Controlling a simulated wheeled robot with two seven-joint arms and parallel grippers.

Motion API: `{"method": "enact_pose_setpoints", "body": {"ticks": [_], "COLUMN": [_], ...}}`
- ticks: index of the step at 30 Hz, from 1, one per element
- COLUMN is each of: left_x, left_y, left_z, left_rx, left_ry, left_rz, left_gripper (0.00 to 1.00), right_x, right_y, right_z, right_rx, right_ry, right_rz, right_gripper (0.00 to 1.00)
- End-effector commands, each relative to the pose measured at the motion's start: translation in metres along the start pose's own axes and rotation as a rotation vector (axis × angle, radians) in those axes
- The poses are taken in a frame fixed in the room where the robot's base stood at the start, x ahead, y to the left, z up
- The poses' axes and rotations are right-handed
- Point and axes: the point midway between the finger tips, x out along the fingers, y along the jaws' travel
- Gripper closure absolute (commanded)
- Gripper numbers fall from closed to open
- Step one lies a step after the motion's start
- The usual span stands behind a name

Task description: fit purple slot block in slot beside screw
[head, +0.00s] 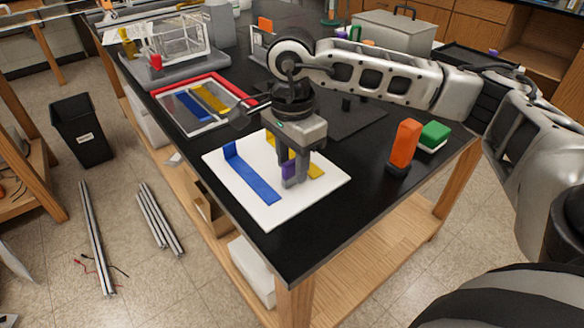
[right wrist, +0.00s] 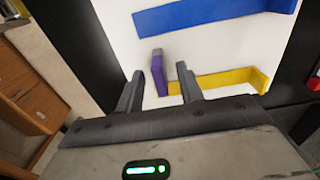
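The purple slot block (head: 289,170) is on the white board (head: 222,165), near the yellow piece (head: 310,167). In the right wrist view the purple block (right wrist: 158,77) stands between the two finger lines, with a gap to each finger. My right gripper (head: 294,183) points down over the board with its fingers apart. The same gripper shows open in the right wrist view (right wrist: 161,74). A blue strip with a raised end (head: 250,180) lies on the board to the left. I cannot make out the screw or the slot. My left gripper is out of view.
A red-framed panel (head: 240,88) with blue and yellow strips lies behind the board. An orange block (head: 404,143) and a green block (head: 435,134) stand to the right. A dark mat (head: 350,125) lies behind the gripper. The black table's front edge is close to the board.

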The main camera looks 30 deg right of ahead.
Motion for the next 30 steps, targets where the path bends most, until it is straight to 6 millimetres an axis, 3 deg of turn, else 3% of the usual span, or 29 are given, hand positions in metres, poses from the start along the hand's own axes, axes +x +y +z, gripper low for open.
{"method": "enact_pose_setpoints", "body": {"ticks": [3,10,11,15,30], "left_x": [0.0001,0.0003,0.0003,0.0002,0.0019], "left_y": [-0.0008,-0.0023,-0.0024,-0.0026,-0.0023], "left_z": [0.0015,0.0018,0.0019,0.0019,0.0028], "left_rx": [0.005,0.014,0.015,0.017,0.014], "left_ry": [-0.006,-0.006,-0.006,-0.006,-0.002], "left_rz": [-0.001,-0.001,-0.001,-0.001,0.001], "left_gripper": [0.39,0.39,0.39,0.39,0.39], "right_x": [0.0113,0.0138,0.0138,0.0136,0.0046], "right_y": [0.0002,-0.0003,-0.0002,-0.0002,-0.0007], "right_z": [-0.0004,-0.0002,-0.0002,-0.0002,0.0002], "right_rx": [0.001,0.001,0.001,0.001,0.000], "right_ry": [0.001,0.000,0.000,0.000,-0.002], "right_rz": [0.001,-0.001,-0.001,-0.001,-0.003], "right_gripper": [0.63,0.63,0.66,1.00,1.00]}}
